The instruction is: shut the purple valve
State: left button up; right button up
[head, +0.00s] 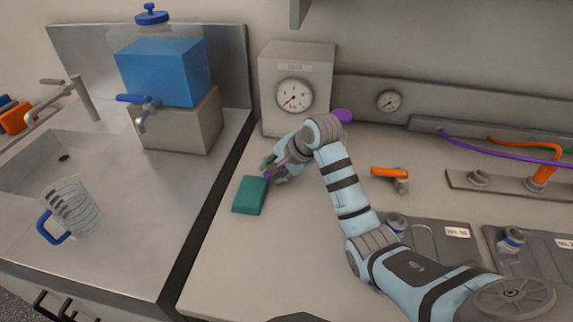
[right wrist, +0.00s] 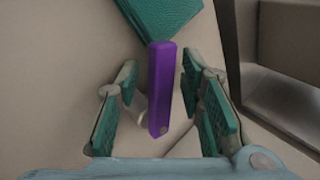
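A purple bar-shaped handle (right wrist: 161,90), likely the purple valve's, stands between the fingers of my right gripper (right wrist: 163,105) in the right wrist view. The fingers are open, with a gap on each side of the handle. In the head view my right gripper (head: 272,170) is beside the teal block (head: 250,195), with a bit of purple (head: 267,175) between its fingertips. The valve's body is mostly hidden. Another purple piece (head: 342,115) shows behind my right arm; I cannot tell what it belongs to. My left gripper is not in view.
The teal block also shows at the top of the right wrist view (right wrist: 160,15). A gauge box (head: 296,75) stands behind my gripper. An orange-handled valve (head: 389,173) lies to the right. The sink (head: 60,160), a measuring jug (head: 72,208) and a blue tank (head: 165,72) are left.

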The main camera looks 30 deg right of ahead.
jog(key=shift+o, duration=0.3)
jog(key=shift+w+a+r+b, duration=0.1)
jog(key=shift+w+r+b, duration=0.1)
jog(key=shift+w+b, duration=0.6)
jog(key=shift+o, duration=0.9)
jog(key=shift+w+r, duration=0.15)
jog(key=shift+w, duration=0.05)
jog(key=shift+o, duration=1.4)
jog(key=shift+w, duration=0.1)
jog(key=shift+c, duration=1)
